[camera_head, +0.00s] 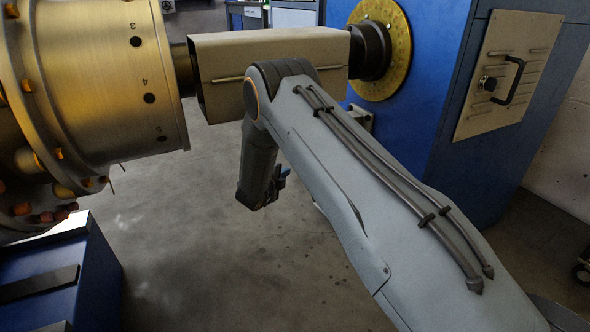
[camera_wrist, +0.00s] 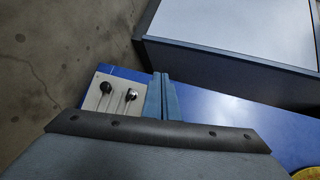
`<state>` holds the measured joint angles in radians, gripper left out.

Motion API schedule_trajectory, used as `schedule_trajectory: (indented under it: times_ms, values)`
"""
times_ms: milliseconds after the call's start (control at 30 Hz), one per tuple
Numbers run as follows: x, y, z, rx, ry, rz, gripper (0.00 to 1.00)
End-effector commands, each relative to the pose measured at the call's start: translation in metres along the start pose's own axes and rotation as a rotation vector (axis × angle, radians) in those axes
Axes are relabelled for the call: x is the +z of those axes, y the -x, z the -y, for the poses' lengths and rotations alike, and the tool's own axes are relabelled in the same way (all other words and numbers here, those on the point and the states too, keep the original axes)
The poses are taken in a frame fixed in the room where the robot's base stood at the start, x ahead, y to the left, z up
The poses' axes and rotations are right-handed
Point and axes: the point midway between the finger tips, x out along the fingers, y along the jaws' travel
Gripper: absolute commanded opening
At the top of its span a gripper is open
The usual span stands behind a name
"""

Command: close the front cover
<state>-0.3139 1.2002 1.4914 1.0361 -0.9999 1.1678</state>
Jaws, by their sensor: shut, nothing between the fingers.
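A beige box-shaped cover (camera_head: 225,58) encloses the shaft between the gold rotor and the blue machine in the head view. A thin rod runs along its front face, and its left end looks open and dark. My arm hides its lower right part. I cannot tell for certain that this is the front cover, or whether its front is fully shut. My gripper (camera_head: 281,177) hangs below and in front of the cover, apart from it. In the wrist view, my gripper's blue fingers (camera_wrist: 161,97) are together with nothing between them.
The gold rotor (camera_head: 100,75) fills the left. The blue machine (camera_head: 425,100) stands at the right, with a handled panel (camera_head: 508,72). A blue block (camera_head: 75,285) stands lower left. The grey floor (camera_head: 200,240) is clear. The wrist view shows a plate with black knobs (camera_wrist: 108,97).

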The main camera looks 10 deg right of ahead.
Motion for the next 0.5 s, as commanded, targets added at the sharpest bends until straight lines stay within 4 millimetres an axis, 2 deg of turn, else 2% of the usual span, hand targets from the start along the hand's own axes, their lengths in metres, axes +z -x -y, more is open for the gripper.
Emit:
schedule_trajectory:
  times_ms: [67, 167, 233, 300, 367, 500]
  values:
    - [0.005, 0.007, 0.001, 0.0, 0.0, 0.001, 0.0]
    - [0.006, 0.009, -0.001, -0.005, 0.004, 0.001, 0.17]
    - [-0.001, 0.002, -0.005, -0.019, 0.015, 0.004, 0.29]
    - [-0.015, -0.011, -0.013, -0.048, 0.037, 0.011, 0.41]
    - [-0.031, -0.027, -0.022, -0.086, 0.062, 0.027, 0.41]
    - [-0.072, -0.063, -0.054, -0.187, 0.121, 0.113, 0.41]
